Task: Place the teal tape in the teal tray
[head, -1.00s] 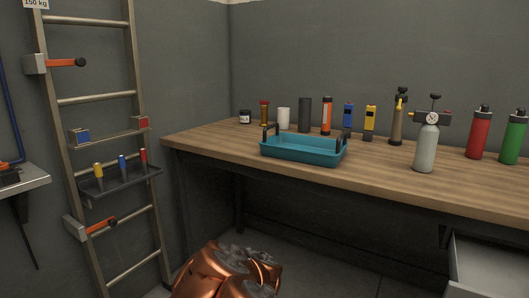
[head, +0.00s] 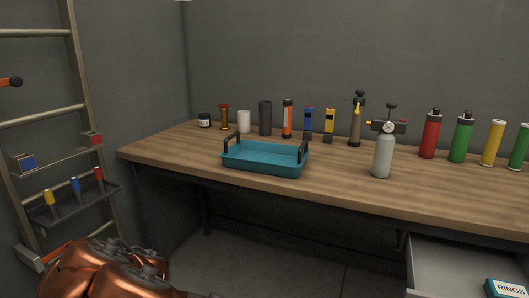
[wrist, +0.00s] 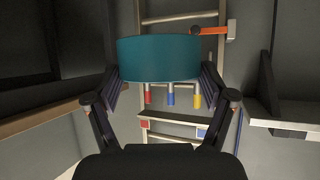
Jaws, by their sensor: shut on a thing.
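The teal tray (head: 265,160) stands on the wooden workbench, left of its middle, with a black handle at each end; its visible inside looks empty. In the wrist view my gripper (wrist: 160,78) is shut on the teal tape (wrist: 160,57), a broad teal roll held between the two fingers. In the head view the gripper and the tape do not show; only copper-coloured parts of my arm appear at the lower left. The tape is apart from the tray.
A row of cans, tubes and tools stands along the bench's back, with a grey gas bottle (head: 383,155) right of the tray. Red (head: 430,134) and green (head: 461,138) cylinders stand farther right. A ladder (head: 85,100) with a small rack is at left. An open drawer (head: 460,265) juts out at lower right.

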